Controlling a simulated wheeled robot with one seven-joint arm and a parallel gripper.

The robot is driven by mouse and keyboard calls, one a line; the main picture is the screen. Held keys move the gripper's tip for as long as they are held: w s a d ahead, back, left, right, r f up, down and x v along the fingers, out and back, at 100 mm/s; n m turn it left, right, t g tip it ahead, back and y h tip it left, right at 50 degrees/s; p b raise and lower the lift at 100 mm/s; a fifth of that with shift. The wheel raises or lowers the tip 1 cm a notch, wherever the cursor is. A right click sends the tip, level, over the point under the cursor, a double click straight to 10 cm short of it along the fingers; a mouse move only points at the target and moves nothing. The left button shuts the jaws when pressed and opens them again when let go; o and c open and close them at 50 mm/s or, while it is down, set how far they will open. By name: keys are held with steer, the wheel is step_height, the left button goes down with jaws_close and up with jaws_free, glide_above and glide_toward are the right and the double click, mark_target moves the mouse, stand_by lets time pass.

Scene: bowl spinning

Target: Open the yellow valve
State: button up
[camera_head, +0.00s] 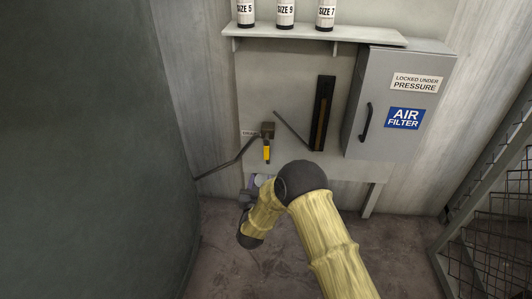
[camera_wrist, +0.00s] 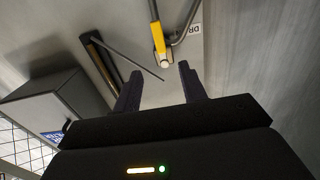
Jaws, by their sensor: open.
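The yellow valve handle (camera_head: 267,153) hangs down from a dark fitting on a bent pipe at the wall panel. In the wrist view the yellow handle (camera_wrist: 158,38) shows at the top middle, its pale end pointing toward my gripper. My gripper (camera_wrist: 160,72) is open and empty, with its two dark fingers apart. The handle's end appears between the finger lines but beyond the tips, with no contact visible. In the head view my gripper (camera_head: 251,190) is below the valve, partly hidden by my arm.
A grey air filter cabinet (camera_head: 390,105) is at the right, with a dark slotted lever unit (camera_head: 322,113) beside it. A shelf (camera_head: 310,33) holds three bottles above. A dark wall stands left, and a metal stair with mesh (camera_head: 490,200) stands right.

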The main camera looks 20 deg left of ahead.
mark_target(266, 153)
steer(key=b+x, duration=0.5)
steer(key=x, duration=1)
steer(key=shift+d+f, duration=0.1)
steer(key=shift+d, duration=0.05)
steer(key=shift+w+b, duration=0.3)
steer(key=shift+w, duration=0.25)
steer(key=shift+c, duration=0.4)
jaws_close()
